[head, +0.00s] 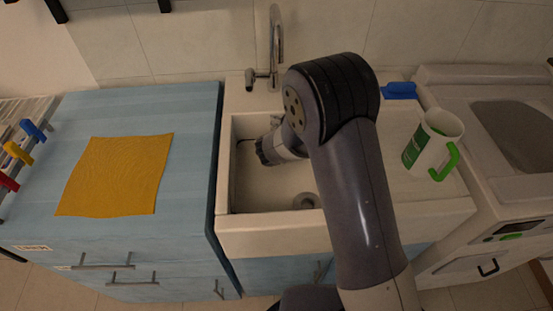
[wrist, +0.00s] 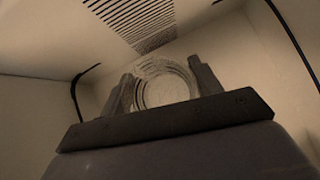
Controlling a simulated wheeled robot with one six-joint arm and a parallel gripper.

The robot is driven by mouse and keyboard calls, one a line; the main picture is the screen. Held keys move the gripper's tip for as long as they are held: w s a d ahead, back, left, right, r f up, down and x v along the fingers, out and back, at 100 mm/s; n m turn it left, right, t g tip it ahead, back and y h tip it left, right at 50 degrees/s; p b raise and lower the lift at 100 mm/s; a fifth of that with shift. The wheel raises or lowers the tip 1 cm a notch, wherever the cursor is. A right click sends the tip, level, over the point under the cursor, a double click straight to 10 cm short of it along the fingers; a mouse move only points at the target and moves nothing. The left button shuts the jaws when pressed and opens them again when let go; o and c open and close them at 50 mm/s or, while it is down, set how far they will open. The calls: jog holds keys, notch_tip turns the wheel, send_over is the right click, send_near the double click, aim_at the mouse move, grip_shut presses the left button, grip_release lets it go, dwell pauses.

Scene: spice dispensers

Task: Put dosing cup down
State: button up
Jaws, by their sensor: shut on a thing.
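In the wrist view my gripper (wrist: 165,90) has its two dark fingers on either side of a round, pale, see-through ring-shaped thing (wrist: 163,68), which I take to be the dosing cup. The fingers are shut on it, and I look into its round rim. What lies beneath the cup is hard to tell. In the head view my arm reaches over the sink (head: 262,198), and its end hides the fingers and the cup.
A white mug with a green handle (head: 430,145) stands on the drainboard right of the sink. A blue object (head: 399,90) lies behind it. The tap (head: 276,45) rises behind the sink. A yellow cloth (head: 115,175) lies on the blue counter (head: 190,130).

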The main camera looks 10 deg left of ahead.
jog(key=shift+f+b, duration=0.55)
jog(key=shift+f, duration=1.25)
jog(key=shift+f, duration=0.1)
jog(key=shift+f, duration=0.15)
jog(key=o, duration=1.1)
jog(key=shift+r, duration=0.2)
jog(key=shift+r, duration=0.2)
jog(key=p+v, duration=0.1)
jog(key=v, duration=1)
jog(key=shift+s+r, duration=0.2)
jog(key=shift+s, duration=0.2)
jog(key=shift+d, duration=0.1)
